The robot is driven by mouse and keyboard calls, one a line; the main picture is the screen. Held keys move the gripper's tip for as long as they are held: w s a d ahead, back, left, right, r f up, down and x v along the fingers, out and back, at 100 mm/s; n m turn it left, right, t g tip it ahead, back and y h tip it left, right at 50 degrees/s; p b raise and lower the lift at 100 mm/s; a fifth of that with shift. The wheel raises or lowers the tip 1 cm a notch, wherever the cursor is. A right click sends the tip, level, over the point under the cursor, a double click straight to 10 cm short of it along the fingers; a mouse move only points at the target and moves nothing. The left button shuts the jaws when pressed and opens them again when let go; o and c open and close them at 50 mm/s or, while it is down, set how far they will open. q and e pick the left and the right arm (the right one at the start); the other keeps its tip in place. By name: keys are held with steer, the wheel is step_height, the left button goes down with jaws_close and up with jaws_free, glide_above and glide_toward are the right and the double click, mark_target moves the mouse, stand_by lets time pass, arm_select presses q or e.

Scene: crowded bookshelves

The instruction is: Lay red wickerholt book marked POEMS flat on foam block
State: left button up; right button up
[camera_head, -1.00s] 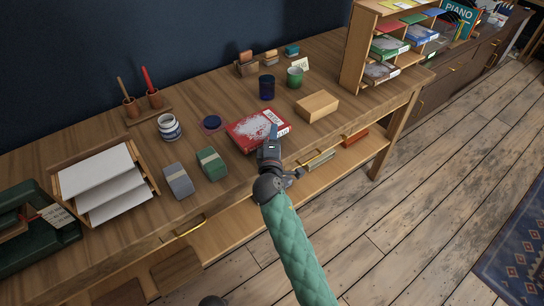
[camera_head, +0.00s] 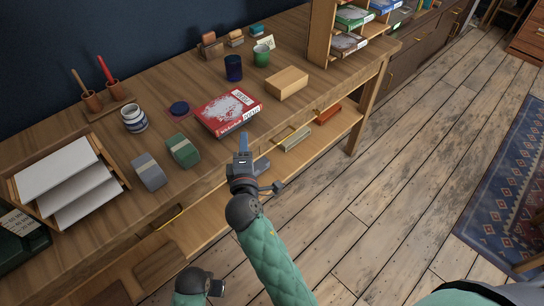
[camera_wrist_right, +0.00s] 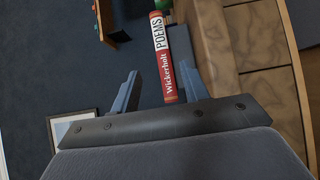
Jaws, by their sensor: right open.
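In the wrist view the spine appears between the two fingers. A plain tan block (camera_head: 287,83), which may be the foam block, sits on the desk to the right of the book with a bare top. My left gripper does not show clearly.
Green (camera_head: 183,151) and grey (camera_head: 149,170) banded blocks stand left of the book. A paper tray (camera_head: 119,180) is at left, a shelf unit (camera_head: 321,35) at right. A lower shelf lies under the desk.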

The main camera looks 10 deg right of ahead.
steer(key=s+d+f+m+g, duration=0.3)
steer(key=d+f, duration=0.1)
steer(key=f, duration=0.3)
steer(key=s+d+f+m+g, duration=0.2)
steer(key=s+d+f+g, duration=0.1)
steer(key=f, duration=0.5)
steer(key=s+d+f+m+g, duration=0.2)
steer(key=s+d+f+m, duration=0.15)
steer(key=f, duration=0.35)
steer(key=s+d+f+m+g+y, duration=0.1)
steer(key=s+d+f+m+g, duration=0.2)
steer(key=s+f, duration=0.3)
steer(key=s+d+f+m+g+y, duration=0.1)
steer(key=s+d+f+m+g, duration=0.2)
steer(key=s, duration=0.8)
step_height(320, 180, down, 4)
steer(key=g, duration=0.2)
steer(key=shift+s+f+m+g, duration=0.2)
steer(key=shift+s+m+g, duration=0.15)
steer(key=shift+g, duration=0.05)
